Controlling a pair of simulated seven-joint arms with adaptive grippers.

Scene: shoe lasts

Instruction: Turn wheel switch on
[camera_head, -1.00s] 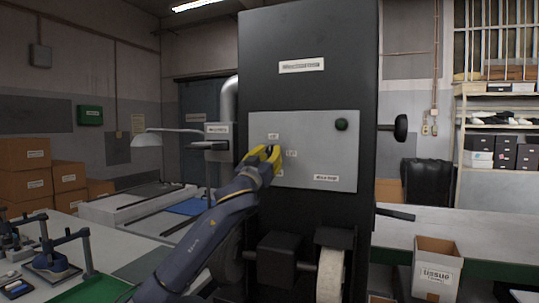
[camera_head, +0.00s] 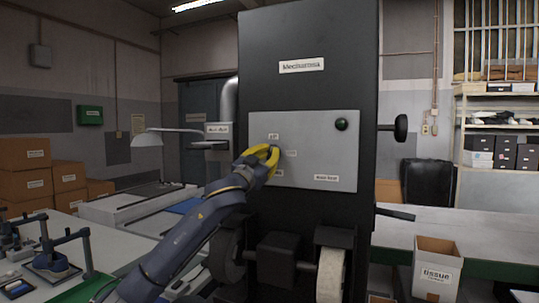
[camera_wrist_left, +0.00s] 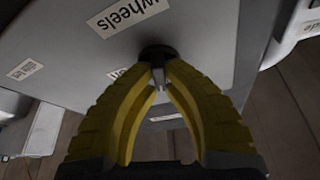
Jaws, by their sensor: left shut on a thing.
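The wheel switch is a small black knob (camera_wrist_left: 157,53) on the machine's grey control panel (camera_head: 325,157). In the left wrist view it sits between the fingertips, beside a white "Wheels" label (camera_wrist_left: 128,14). My left gripper (camera_head: 271,154), with yellow fingers, is at the left part of the panel in the head view and hides the knob there. In the left wrist view the same gripper (camera_wrist_left: 159,70) has its fingertips closed on the knob. My right gripper is not in view.
Dark and pale wheels (camera_head: 330,275) stick out below. Shoe-last stands are on the left table.

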